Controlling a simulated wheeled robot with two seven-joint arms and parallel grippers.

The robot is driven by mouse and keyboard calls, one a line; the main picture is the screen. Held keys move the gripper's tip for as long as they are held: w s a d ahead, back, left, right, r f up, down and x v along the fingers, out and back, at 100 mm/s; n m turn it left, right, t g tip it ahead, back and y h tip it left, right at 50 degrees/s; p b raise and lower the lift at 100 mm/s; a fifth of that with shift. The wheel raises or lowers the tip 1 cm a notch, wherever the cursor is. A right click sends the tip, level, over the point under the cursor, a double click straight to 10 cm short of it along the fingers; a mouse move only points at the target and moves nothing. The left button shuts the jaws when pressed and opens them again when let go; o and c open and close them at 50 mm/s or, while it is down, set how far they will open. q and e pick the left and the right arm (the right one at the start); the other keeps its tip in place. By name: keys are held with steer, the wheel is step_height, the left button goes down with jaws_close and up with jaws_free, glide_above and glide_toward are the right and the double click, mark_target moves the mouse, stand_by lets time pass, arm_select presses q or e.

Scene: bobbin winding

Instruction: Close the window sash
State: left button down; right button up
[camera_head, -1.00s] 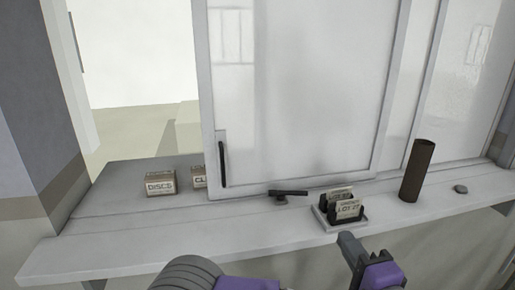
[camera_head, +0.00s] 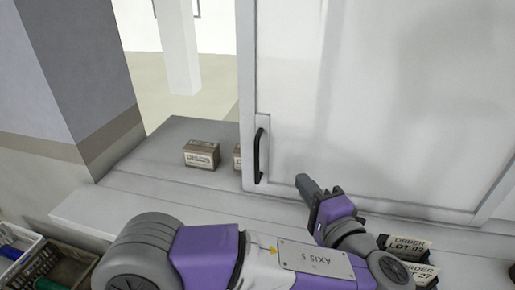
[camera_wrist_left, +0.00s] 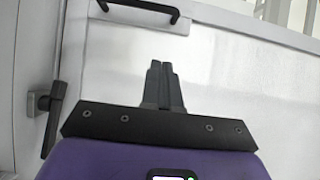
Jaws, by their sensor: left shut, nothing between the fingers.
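The window sash (camera_head: 400,110) is a pale framed panel standing partly across the opening, with an open gap to its left. A black bar handle (camera_head: 259,152) is on the sash's lower left frame; it also shows at the top of the left wrist view (camera_wrist_left: 145,8). My left gripper (camera_head: 303,182) is shut and empty, in front of the sash and to the right of the handle, apart from it. In the left wrist view the closed fingers (camera_wrist_left: 158,75) point toward the sash. A dark lever latch (camera_wrist_left: 52,108) shows at the left there. My right gripper is out of view.
A small labelled box (camera_head: 201,154) stands on the sill in the open gap, and a second box (camera_head: 237,157) is partly behind the sash edge. A card holder with order cards (camera_head: 409,244) stands at lower right. Crates (camera_head: 30,262) are at lower left.

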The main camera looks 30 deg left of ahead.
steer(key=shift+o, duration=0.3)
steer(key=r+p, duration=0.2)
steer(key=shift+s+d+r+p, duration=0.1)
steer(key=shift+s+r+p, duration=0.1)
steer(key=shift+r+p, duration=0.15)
arm_select(q)
steer(key=w+a, duration=0.5)
steer(key=a, duration=0.6)
steer(key=shift+a+p, duration=0.2)
steer(key=shift+p, duration=0.2)
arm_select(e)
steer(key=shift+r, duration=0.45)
